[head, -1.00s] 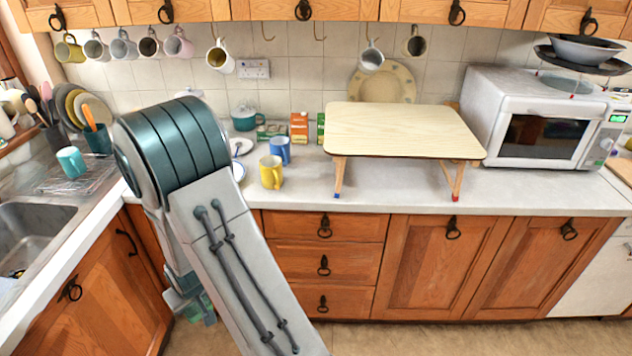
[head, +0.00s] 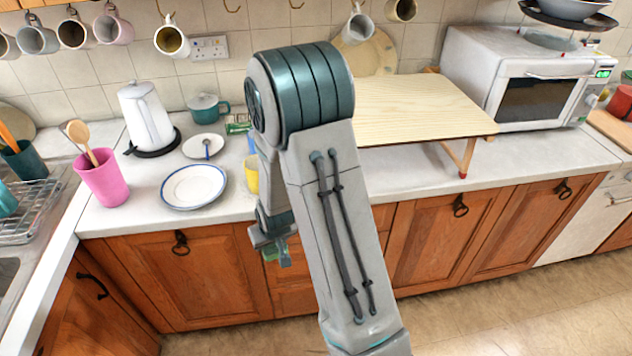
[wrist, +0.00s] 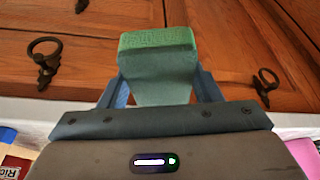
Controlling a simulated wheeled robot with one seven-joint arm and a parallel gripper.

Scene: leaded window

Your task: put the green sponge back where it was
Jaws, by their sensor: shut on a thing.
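The green sponge (wrist: 158,60) is held between the two blue fingers of my gripper (wrist: 160,88) in the wrist view. Its green top edge faces the wooden cupboard doors. In the head view my gripper (head: 272,240) hangs in front of the drawers, below the worktop edge, partly behind my arm. A small green patch (head: 284,254) of the sponge shows there at its tip. The sponge is clear of the worktop.
On the worktop (head: 140,212) stand a pink cup with a wooden spoon (head: 103,180), a white kettle (head: 147,118), a white plate (head: 193,187), a small plate (head: 203,146), a teal pot (head: 207,108) and a partly hidden yellow mug (head: 251,175). A folding table (head: 430,110) stands right of my arm.

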